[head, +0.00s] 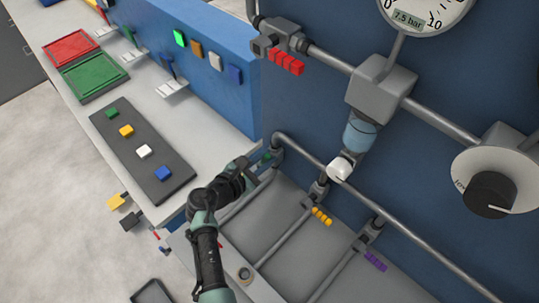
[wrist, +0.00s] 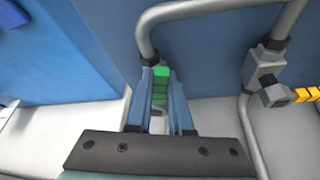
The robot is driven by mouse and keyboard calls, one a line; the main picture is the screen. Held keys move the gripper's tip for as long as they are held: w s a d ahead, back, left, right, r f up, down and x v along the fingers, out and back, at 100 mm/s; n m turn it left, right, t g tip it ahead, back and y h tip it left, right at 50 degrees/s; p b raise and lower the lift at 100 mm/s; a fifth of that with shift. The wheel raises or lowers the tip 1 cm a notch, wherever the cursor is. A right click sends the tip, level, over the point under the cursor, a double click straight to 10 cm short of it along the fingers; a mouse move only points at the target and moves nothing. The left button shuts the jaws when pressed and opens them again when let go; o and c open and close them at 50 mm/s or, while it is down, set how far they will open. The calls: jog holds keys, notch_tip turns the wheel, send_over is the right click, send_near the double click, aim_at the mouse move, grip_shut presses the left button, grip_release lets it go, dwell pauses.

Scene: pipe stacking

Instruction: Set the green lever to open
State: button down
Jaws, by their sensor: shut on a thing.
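The green lever (wrist: 160,88) sits between the two blue fingers of my gripper (wrist: 161,80) in the wrist view. The fingers are closed on its sides, and it runs from its valve back toward my palm. In the head view only a small part of the green lever (head: 266,156) shows, beside the bend of the grey pipe. My gripper (head: 252,167) reaches it from the left there and hides much of it. I cannot read an open or shut mark on the valve.
A yellow lever (head: 322,216) and a purple lever (head: 375,262) are on neighbouring pipes to the right. A red lever (head: 286,62) is on the upper pipe. Grey pipes (head: 298,238) run close to my gripper. The bench (head: 180,212) with coloured blocks lies left.

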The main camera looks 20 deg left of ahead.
jog(key=shift+w+a+r+n+g+h+p, duration=0.1)
jog(key=shift+w+a+n+g+h+p, duration=0.1)
jog(key=shift+a+n+h, duration=0.3)
jog(key=shift+w+a+n+g+h+p, duration=0.1)
jog(key=shift+a+n+h+p, duration=0.15)
jog(key=shift+n, duration=0.45)
jog(key=shift+a, duration=0.1)
jog(key=c, duration=0.8)
grip_release()
jog(key=v, duration=1.3)
jog(key=shift+s, duration=0.1)
